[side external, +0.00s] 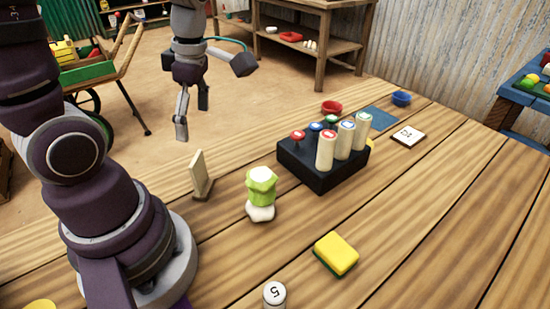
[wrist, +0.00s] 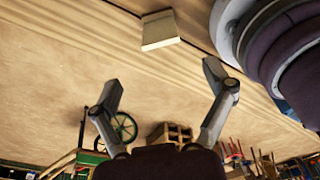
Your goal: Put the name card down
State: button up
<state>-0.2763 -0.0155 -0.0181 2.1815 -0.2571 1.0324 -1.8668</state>
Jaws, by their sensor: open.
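A plain beige plate standing on edge, apparently the name card (side external: 200,176), is upright and slightly tilted near the table's left edge, right of my arm's base. It also shows in the wrist view (wrist: 160,32) near the top, beyond the fingertips. My gripper (side external: 192,116) is open and empty, above and apart from the card. In the wrist view its two fingers (wrist: 162,80) are spread wide with nothing between them. The card's face shows no readable writing.
A green-and-white stack (side external: 261,192) stands right of the card. Behind it is a black block (side external: 318,177) with several pegs. The right foreground of the wooden table (side external: 430,230) is clear.

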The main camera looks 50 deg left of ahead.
jog(key=d+r+m+t, duration=0.3)
jog(key=d+m, duration=0.1)
jog(key=m, duration=0.9)
jog(key=d+r+m+t+h, duration=0.1)
jog(key=d+r+m+t, duration=0.2)
jog(key=m, duration=1)
jog(key=shift+w+d+m+t, duration=0.25)
jog(key=shift+d+m+t, duration=0.15)
jog(key=shift+d, duration=0.1)
